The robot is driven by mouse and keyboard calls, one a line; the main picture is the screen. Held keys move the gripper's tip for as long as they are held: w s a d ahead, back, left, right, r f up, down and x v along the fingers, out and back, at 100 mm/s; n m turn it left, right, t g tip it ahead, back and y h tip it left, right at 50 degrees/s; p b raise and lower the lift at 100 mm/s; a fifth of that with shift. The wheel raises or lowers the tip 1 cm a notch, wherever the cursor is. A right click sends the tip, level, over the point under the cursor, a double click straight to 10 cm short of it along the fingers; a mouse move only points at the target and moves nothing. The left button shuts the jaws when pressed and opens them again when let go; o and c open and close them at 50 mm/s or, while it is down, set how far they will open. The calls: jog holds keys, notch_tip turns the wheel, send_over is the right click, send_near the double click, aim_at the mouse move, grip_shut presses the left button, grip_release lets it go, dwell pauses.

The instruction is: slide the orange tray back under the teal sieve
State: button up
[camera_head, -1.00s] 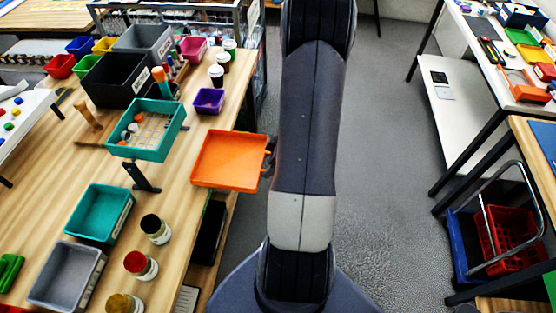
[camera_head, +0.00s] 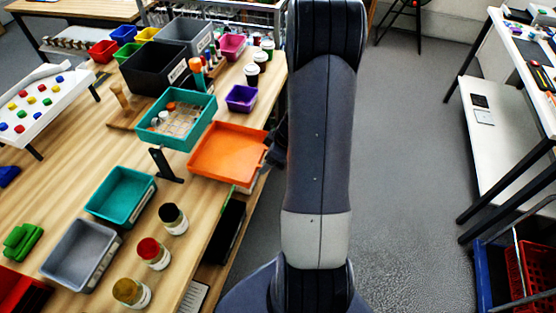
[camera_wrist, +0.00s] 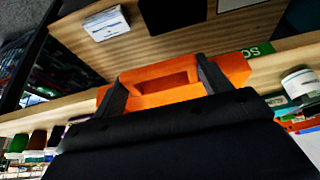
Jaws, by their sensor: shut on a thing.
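The orange tray (camera_head: 230,152) lies at the table's right edge, its left side close against the right side of the teal sieve (camera_head: 142,137) in the head view. The sieve has a mesh floor with several small pieces on it and is raised on a dark stand (camera_head: 166,166). Whether the tray's left edge is under the sieve is hard to tell. My gripper (camera_head: 277,150) is at the tray's right side, partly hidden by my arm. In the wrist view my gripper (camera_wrist: 163,86) is shut on the tray's handle (camera_wrist: 160,76).
A purple bin (camera_head: 241,98) stands behind the tray. A teal bin (camera_head: 120,196), a grey bin (camera_head: 80,254) and several jars (camera_head: 173,218) stand in front. A black bin (camera_head: 155,75) is behind the sieve. Clear floor (camera_head: 400,170) lies right of my arm.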

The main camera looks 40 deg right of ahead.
aim_at(254, 159)
jog(key=shift+w+a+b, duration=0.35)
jog(key=shift+w+a, duration=0.35)
jog(key=shift+w, duration=0.2)
jog(key=shift+w+a+b, duration=0.35)
jog(key=shift+w+a, duration=0.35)
jog(key=shift+w, duration=0.2)
jog(key=shift+f, duration=0.75)
jog(key=shift+d, duration=0.1)
jog(key=o, duration=1.5)
jog(key=shift+s, duration=0.1)
jog(key=p+v, duration=0.1)
jog(key=v, duration=0.9)
jog(key=shift+s+d+r+p, duration=0.1)
jog(key=shift+d+r+p, duration=0.05)
jog(key=shift+r+p, duration=0.2)
